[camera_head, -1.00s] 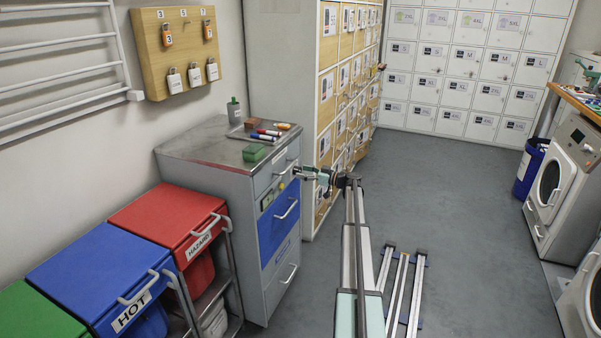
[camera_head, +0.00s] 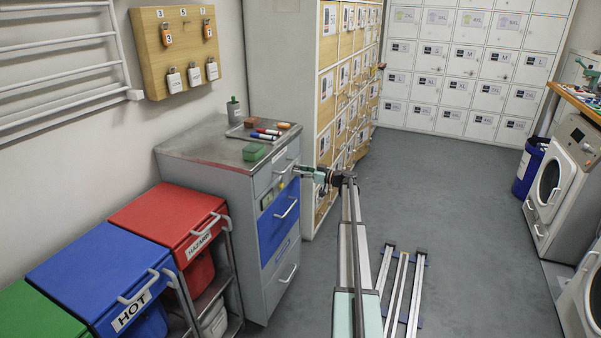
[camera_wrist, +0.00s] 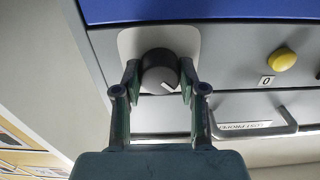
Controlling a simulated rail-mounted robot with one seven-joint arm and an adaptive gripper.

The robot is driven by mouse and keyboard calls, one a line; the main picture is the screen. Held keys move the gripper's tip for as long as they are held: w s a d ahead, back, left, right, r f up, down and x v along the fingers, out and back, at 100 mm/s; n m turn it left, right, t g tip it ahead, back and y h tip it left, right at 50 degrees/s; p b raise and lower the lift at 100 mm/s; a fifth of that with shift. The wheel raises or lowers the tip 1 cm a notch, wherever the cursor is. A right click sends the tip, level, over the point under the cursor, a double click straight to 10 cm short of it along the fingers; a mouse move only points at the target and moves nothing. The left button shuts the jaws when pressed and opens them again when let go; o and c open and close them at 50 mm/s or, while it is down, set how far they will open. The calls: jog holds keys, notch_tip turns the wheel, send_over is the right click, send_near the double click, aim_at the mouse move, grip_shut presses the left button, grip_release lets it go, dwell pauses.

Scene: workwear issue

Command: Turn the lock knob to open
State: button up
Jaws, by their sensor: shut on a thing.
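The lock knob (camera_wrist: 160,72) is a round black knob on a pale plate in the wrist view. A short white mark on its face points toward the lower right. My gripper (camera_wrist: 160,78) has one finger on each side of the knob and is shut on it. In the head view my gripper (camera_head: 298,170) is at the front of the grey cabinet (camera_head: 200,150), near its upper drawer, and hides the knob there.
In the wrist view a yellow button (camera_wrist: 282,59) and a 0 label sit to the right of the knob. A drawer handle (camera_wrist: 285,122) and the blue drawer (camera_wrist: 200,9) are close by. Red (camera_head: 165,220) and blue (camera_head: 95,268) bins stand left of the cabinet.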

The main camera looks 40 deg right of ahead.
jog(key=shift+m, duration=0.3)
jog(key=m+b, duration=0.1)
jog(key=m, duration=1.1)
jog(key=shift+w+r+m+b, duration=0.1)
jog(key=shift+m+b, duration=0.2)
jog(key=shift+b, duration=0.1)
jog(key=m+p, duration=0.1)
jog(key=m, duration=0.3)
jog(key=shift+m+p, duration=0.3)
jog(key=o, duration=1.2)
jog(key=shift+a, duration=0.1)
jog(key=shift+c, duration=0.2)
